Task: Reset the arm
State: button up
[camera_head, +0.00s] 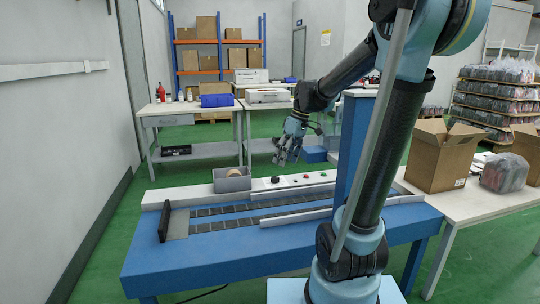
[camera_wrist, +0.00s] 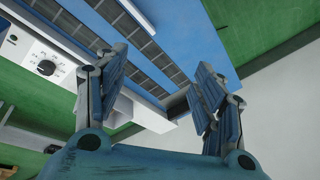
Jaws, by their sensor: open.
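My gripper (camera_head: 287,150) hangs at the end of my arm, above and behind the back edge of the blue conveyor table (camera_head: 240,247) in the head view. Its fingers point downward. In the wrist view my gripper (camera_wrist: 162,92) has its two ribbed fingers spread wide apart, with nothing held between them. The blue table (camera_wrist: 195,35) with its dark tracks lies beyond the fingers there.
A grey bin (camera_head: 232,180) stands at the table's back, beside a white control panel (camera_head: 290,181) with knobs. An open cardboard box (camera_head: 438,158) stands on a white table at right. Workbenches (camera_head: 190,110) and a shelf rack (camera_head: 218,62) stand behind.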

jog(key=s+d+f+m+t+h, duration=0.1)
jog(key=s+d+f+m, duration=0.4)
jog(key=s, duration=0.5)
jog(key=s+d+f+m+t+h, duration=0.1)
jog(key=s+d+f+m+h, duration=0.1)
jog(key=s+d+f+m, duration=0.3)
jog(key=s+d+f, duration=0.3)
jog(key=s, duration=0.3)
jog(key=shift+s, duration=0.25)
jog(key=shift+f, duration=0.1)
jog(key=shift+w+f, duration=0.2)
jog(key=shift+w, duration=0.25)
